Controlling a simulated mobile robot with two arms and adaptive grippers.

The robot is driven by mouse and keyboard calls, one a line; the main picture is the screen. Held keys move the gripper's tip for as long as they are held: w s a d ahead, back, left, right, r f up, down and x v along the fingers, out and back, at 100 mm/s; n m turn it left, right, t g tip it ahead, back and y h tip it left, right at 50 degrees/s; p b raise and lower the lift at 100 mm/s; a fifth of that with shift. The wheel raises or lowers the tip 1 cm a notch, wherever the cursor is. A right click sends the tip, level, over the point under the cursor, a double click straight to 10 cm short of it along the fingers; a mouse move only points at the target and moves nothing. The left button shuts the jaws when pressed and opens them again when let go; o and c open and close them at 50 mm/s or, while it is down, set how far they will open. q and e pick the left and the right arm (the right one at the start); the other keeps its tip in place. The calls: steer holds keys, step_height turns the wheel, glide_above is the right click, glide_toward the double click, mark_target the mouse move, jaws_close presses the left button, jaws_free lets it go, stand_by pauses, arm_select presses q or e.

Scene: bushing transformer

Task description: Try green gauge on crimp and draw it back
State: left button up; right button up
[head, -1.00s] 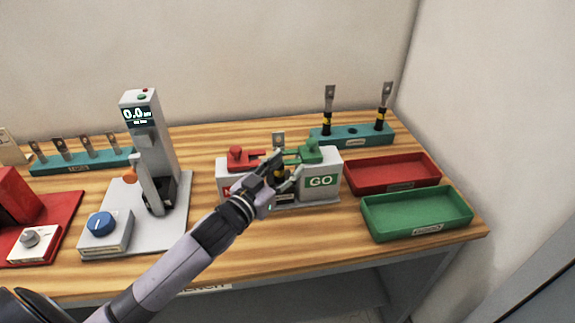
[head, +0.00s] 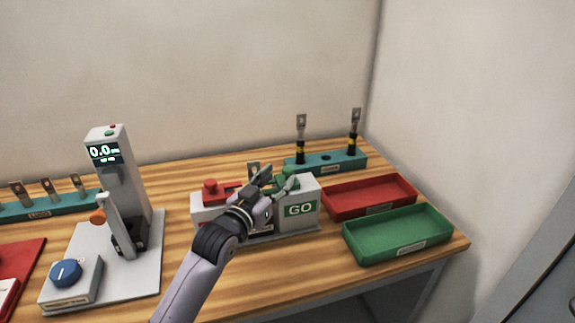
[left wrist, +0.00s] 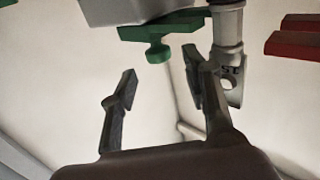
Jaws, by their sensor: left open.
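The green gauge (head: 284,182) lies on top of the GO side of the grey gauge stand (head: 301,198), partly hidden by my gripper. In the left wrist view, the gauge (left wrist: 160,33) shows with its round knob (left wrist: 158,54) hanging down in that picture. My left gripper (head: 281,180) is open at the gauge; its fingers (left wrist: 165,85) are apart, with the knob beyond the gap. The crimped lug (head: 254,168) stands upright mid-stand behind my fingers; in the wrist view the lug (left wrist: 231,83) is close beside the right finger. Whether the gauge touches the crimp is hidden.
The red gauge (head: 212,187) sits on the stand's left side. A red tray (head: 369,207) and a green tray (head: 398,247) are at right. A teal rack (head: 325,161) with two lugs stands behind. The pull tester (head: 128,180) is at left.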

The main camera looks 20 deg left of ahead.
mark_target(285, 171)
arm_select(q)
steer(key=w, duration=0.2)
steer(key=w+d, duration=0.1)
steer(key=w, duration=0.2)
steer(key=shift+w+d+p, duration=0.1)
steer(key=shift+w+p, duration=0.25)
steer(key=shift+c, duration=0.3)
jaws_close()
